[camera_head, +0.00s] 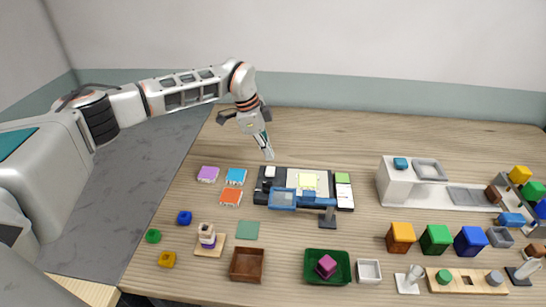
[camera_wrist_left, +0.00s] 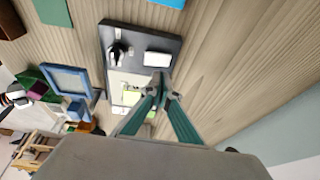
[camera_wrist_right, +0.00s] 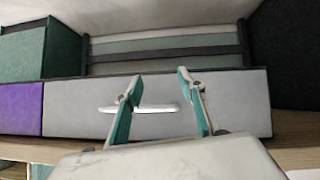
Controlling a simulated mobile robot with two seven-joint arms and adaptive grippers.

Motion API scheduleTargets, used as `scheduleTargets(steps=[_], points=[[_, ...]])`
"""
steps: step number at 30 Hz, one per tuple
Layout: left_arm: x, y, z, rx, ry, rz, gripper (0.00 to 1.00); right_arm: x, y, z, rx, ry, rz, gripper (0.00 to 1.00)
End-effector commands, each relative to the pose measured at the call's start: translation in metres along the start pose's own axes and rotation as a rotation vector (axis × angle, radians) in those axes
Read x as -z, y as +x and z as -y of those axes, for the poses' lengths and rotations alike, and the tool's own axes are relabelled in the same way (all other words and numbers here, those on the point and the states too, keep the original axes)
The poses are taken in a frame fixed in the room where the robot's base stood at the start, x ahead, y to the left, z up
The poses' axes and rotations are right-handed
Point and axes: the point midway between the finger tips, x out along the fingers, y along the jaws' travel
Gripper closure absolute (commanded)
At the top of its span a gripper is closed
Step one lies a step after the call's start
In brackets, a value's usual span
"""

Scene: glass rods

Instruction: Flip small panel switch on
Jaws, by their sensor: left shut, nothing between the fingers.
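A dark panel board (camera_head: 262,184) lies on the wooden table, with a white block (camera_head: 270,172) at its far left corner. In the left wrist view the board (camera_wrist_left: 113,30) shows a small switch-like part with a dark knob (camera_wrist_left: 115,50) beside the white block (camera_wrist_left: 158,58). Whether it is on or off I cannot tell. My left gripper (camera_head: 269,156) is shut and empty, pointing down above the table just behind the board. Its closed fingertips (camera_wrist_left: 160,84) overlap the board in the left wrist view. My right gripper (camera_wrist_right: 158,88) is open and empty, away from the panel.
A blue-framed lens (camera_head: 283,199) on a dark stand (camera_head: 327,218) covers part of the board's front. Purple (camera_head: 208,174), blue (camera_head: 236,176) and orange (camera_head: 230,197) pieces lie left of it. My right gripper faces a grey drawer front (camera_wrist_right: 75,105) with a white handle (camera_wrist_right: 155,109).

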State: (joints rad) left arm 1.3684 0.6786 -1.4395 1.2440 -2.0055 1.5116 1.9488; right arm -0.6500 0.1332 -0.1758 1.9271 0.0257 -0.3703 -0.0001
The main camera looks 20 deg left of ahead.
Motion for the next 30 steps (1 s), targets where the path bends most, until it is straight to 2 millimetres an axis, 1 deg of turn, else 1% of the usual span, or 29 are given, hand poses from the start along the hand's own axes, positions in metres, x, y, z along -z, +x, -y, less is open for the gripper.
scheduleTargets(steps=[1, 3, 4, 6, 9, 12, 18, 30], points=[[0.000, -0.014, 0.006, 0.007, -0.001, -0.003, 1.00, -0.013, 0.003, -0.003, -0.006, 0.001, 0.016, 0.60], [0.000, -0.028, 0.010, 0.006, -0.002, -0.002, 1.00, -0.019, 0.005, -0.002, -0.005, 0.001, 0.022, 0.60], [0.000, -0.034, 0.012, 0.006, -0.002, -0.002, 1.00, -0.019, 0.005, 0.000, -0.003, 0.001, 0.021, 0.60], [-0.001, -0.048, 0.016, 0.005, -0.002, -0.002, 1.00, -0.015, 0.006, 0.006, 0.007, 0.004, 0.012, 0.60], [-0.001, -0.065, 0.021, 0.004, -0.002, -0.002, 1.00, -0.005, 0.006, 0.017, 0.021, 0.012, -0.010, 0.60], [0.000, -0.078, 0.025, 0.003, -0.002, -0.001, 1.00, 0.006, 0.006, 0.021, 0.027, 0.017, -0.031, 0.60], [-0.001, -0.091, 0.028, 0.001, -0.001, -0.001, 1.00, 0.007, 0.007, 0.018, 0.026, 0.010, -0.035, 0.60], [-0.001, -0.092, 0.028, 0.001, 0.000, -0.001, 1.00, 0.004, 0.007, 0.013, 0.019, 0.006, -0.029, 0.60]])
